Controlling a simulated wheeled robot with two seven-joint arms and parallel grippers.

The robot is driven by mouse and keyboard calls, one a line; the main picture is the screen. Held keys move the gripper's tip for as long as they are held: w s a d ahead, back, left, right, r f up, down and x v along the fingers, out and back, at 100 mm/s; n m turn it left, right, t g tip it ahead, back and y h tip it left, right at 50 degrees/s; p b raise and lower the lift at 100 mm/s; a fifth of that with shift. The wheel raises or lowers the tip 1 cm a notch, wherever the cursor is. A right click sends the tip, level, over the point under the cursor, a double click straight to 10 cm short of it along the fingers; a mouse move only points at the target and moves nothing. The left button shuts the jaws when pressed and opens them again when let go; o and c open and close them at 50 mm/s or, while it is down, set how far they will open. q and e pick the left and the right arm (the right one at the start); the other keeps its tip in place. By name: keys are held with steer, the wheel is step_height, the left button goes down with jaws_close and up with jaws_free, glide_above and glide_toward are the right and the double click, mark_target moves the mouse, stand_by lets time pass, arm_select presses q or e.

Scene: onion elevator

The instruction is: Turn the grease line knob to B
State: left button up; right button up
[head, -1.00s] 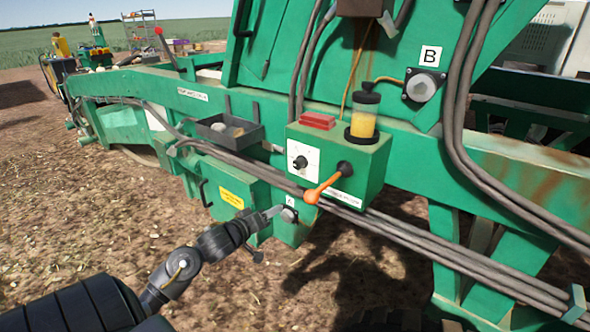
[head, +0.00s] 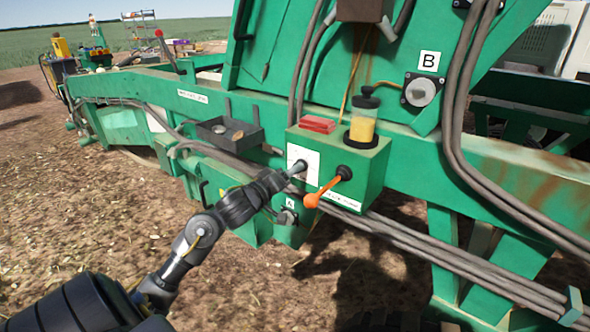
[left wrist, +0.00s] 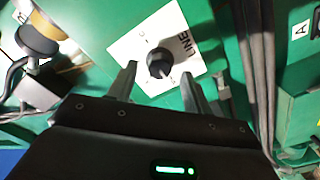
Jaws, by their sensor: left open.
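The black grease line knob (left wrist: 158,63) sits on a white square plate (left wrist: 160,50) marked "LINE" on the green box. In the head view the plate (head: 303,156) shows, but my left gripper (head: 296,169) covers the knob. In the left wrist view my left gripper (left wrist: 159,73) is open, one finger on each side of the knob. I cannot tell whether the fingers touch it. A pale pointer mark shows on the knob; its exact setting is not readable. Sign B (head: 429,61) is above a round fitting at upper right; sign A (head: 290,202) is below the box.
An orange-handled lever (head: 322,191) sticks out of the green box (head: 365,165) just right of my gripper. A grease reservoir (head: 362,120) and red blocks (head: 317,124) stand on top. Grey hoses (head: 400,237) run below. A tray (head: 228,133) is at left.

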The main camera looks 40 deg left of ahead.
arm_select(q)
steer(key=shift+w, duration=1.35)
steer(key=shift+c, duration=0.4)
steer(key=c, duration=0.9)
